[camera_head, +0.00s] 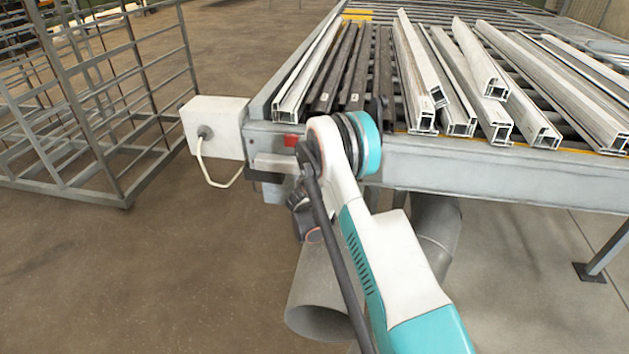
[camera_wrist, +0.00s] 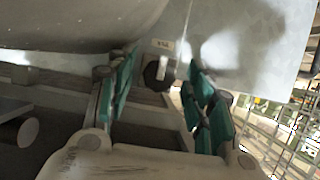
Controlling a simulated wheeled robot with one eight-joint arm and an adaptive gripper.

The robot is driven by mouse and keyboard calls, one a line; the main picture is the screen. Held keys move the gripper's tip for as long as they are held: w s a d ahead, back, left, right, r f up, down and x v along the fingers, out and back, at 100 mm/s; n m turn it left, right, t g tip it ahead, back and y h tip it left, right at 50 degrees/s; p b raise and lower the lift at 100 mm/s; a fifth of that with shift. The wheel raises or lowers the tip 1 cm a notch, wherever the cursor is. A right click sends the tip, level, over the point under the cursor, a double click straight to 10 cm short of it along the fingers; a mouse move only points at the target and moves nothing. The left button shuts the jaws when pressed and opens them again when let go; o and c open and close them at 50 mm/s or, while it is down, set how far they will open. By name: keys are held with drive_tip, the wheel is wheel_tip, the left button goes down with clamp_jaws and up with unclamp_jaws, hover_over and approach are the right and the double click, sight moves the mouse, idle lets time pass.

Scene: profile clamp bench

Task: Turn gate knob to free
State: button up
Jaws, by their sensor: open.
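My gripper (camera_wrist: 160,64) is open, with green-padded fingers on the left and right. The knob shows in the gap between the fingertips, and no contact is visible. I cannot tell its distance or exact setting. In the head view, the knob does not show, and my arm covers part of the bench's front corner.
A grey bench (camera_head: 480,172) holds several aluminium profiles (camera_head: 470,90). A white box (camera_head: 214,126) with a cable is on its left corner, beside a red block (camera_head: 291,140). A wide grey duct (camera_head: 318,298) is below. A metal rack (camera_head: 95,110) stands left. Floor between is clear.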

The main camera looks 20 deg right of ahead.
drive_tip(key=shift+c, duration=0.3)
drive_tip(key=c, duration=1)
drive_tip(key=n+h, duration=0.2)
drive_tip(key=n, duration=0.2)
drive_tip(key=n+g+h, duration=0.1)
drive_tip(key=n+h, duration=0.1)
drive_tip(key=n, duration=0.2)
drive_tip(key=n+h, duration=0.3)
drive_tip(key=n, duration=0.1)
drive_tip(key=shift+w+a+f, duration=0.2)
drive_tip(key=shift+a+f, duration=0.05)
drive_tip(key=shift+a, duration=0.05)
